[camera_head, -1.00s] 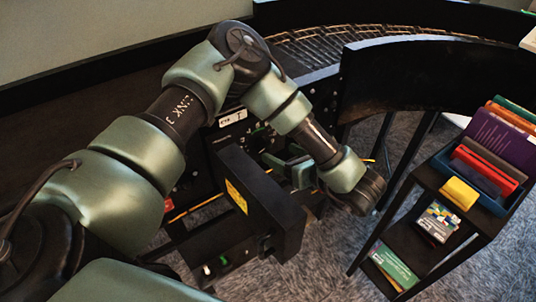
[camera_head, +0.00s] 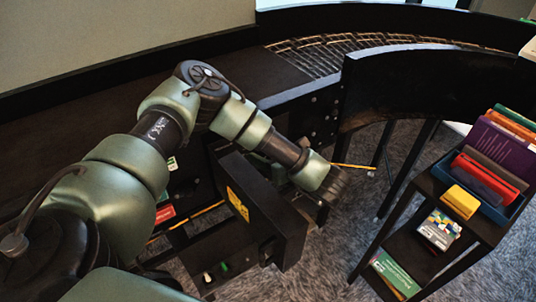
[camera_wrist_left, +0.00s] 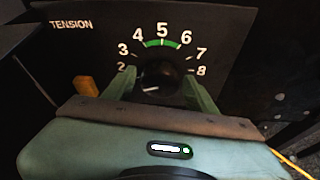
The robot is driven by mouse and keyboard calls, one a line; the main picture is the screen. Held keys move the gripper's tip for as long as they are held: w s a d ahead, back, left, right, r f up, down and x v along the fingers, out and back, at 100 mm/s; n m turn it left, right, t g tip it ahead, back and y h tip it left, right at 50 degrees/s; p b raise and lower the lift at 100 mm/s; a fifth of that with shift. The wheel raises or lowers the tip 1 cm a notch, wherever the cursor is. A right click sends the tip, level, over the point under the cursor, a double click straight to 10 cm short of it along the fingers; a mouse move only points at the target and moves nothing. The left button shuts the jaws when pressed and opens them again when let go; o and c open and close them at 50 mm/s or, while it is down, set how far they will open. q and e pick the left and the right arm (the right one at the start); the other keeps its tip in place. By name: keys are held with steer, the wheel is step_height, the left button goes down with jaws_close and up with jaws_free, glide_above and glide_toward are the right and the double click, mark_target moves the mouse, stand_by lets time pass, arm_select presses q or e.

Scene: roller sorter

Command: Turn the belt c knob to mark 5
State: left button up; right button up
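In the left wrist view, a round black knob (camera_wrist_left: 160,74) sits on a dark panel (camera_wrist_left: 95,40) marked TENSION. Numbers 2 to 8 show in an arc, with 5 at the top and a green band (camera_wrist_left: 162,43) around it. A short white mark shows low on the knob's face; I cannot tell which number it indicates. My left gripper (camera_wrist_left: 160,84) has one green finger on each side of the knob; whether they touch it is unclear. No belt letter shows. In the head view, the left gripper's fingers are hidden behind a black box. My right gripper is not in view.
The black box (camera_head: 276,214) with a yellow label stands close in front of my left wrist. A curved roller conveyor (camera_head: 335,50) runs behind. A shelf stand (camera_head: 425,183) with books and a yellow block (camera_head: 459,202) is at right. Carpet lies open between.

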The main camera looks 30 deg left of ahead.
arm_select(q)
steer(key=c, duration=1)
steer(key=shift+w+d+f+m+g+y+p, duration=0.15)
steer(key=shift+m+g+y+p, duration=0.8)
steer(key=shift+m, duration=1.8)
steer(key=shift+s+a+f+m+g+y+p, duration=0.15)
steer(key=shift+m+g+y+p, duration=0.25)
steer(key=shift+m+y+p, duration=1.75)
steer(key=shift+w+d+f+m+g+y+p, duration=0.25)
steer(key=shift+m+g+p, duration=0.45)
steer(key=shift+m, duration=2.7)
steer(key=shift+a, duration=0.1)
steer(key=shift+s, duration=0.1)
